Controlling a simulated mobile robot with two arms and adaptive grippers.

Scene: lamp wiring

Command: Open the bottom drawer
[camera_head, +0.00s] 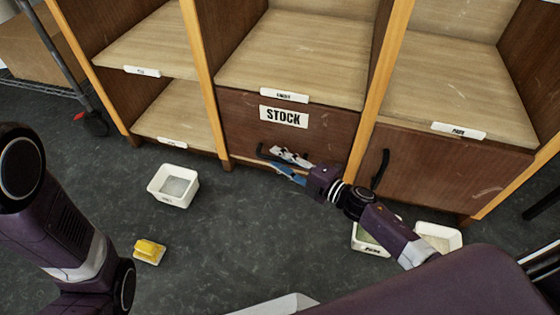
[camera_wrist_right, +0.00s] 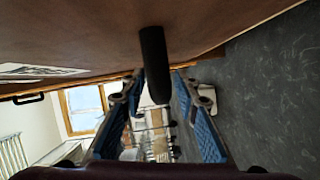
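The bottom drawer (camera_head: 236,122) has a brown wooden front with a STOCK label (camera_head: 283,117) and looks closed. Its dark bar handle (camera_head: 263,151) shows at the lower part of the front, partly hidden by my right gripper (camera_head: 273,159). In the right wrist view the drawer front (camera_wrist_right: 90,30) fills the top, and the black handle (camera_wrist_right: 154,62) stands between the two blue finger pads of my right gripper (camera_wrist_right: 158,90). The fingers are spread, with gaps visible on both sides of the handle. My left arm shows at the left of the head view, but its gripper is out of frame.
A brown door (camera_head: 432,178) with a black handle (camera_head: 380,168) is right of the drawer. On the grey floor are a white bin (camera_head: 173,186), a yellow item (camera_head: 149,248), and two bins (camera_head: 440,236) (camera_head: 369,242) near my right arm.

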